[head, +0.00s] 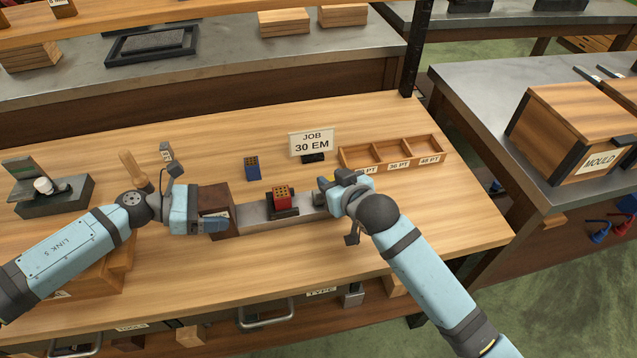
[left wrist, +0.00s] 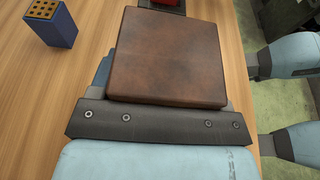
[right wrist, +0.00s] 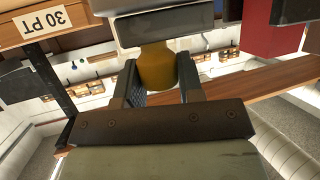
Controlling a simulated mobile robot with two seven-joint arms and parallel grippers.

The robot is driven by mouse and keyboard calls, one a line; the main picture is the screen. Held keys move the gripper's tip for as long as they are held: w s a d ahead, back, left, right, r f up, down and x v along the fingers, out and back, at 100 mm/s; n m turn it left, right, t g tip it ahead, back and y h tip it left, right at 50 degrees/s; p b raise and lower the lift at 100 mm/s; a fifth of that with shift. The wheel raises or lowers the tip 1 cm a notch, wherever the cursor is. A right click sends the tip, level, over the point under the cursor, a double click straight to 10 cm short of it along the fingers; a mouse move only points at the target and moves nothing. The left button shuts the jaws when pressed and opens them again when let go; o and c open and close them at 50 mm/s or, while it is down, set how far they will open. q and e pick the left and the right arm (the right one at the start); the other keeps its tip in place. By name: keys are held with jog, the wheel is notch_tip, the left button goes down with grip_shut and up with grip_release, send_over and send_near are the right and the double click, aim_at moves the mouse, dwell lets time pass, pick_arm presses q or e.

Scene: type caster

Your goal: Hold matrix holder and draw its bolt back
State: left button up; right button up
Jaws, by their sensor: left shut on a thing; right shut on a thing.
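The matrix holder is a grey metal bar (head: 270,215) lying along the bench, with a brown block (head: 216,203) at its left end. A red block with a dotted top (head: 282,198) sits in a dark seat at its middle. My left gripper (head: 208,222) is shut on the brown block, which also fills the left wrist view (left wrist: 168,55) and hides the fingertips. My right gripper (head: 330,196) is at the bar's right end. In the right wrist view its dark fingers (right wrist: 158,88) are shut on a brass knob (right wrist: 157,65), the bolt's end, below grey metal (right wrist: 150,28).
A compartmented wooden tray (head: 391,153) lies at the back right. A grey device (head: 52,190) and a wooden-handled tool (head: 134,170) are at the left. The front right bench is mostly clear.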

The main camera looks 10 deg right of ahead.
jog(key=o, duration=0.6)
jog(key=v, duration=1.2)
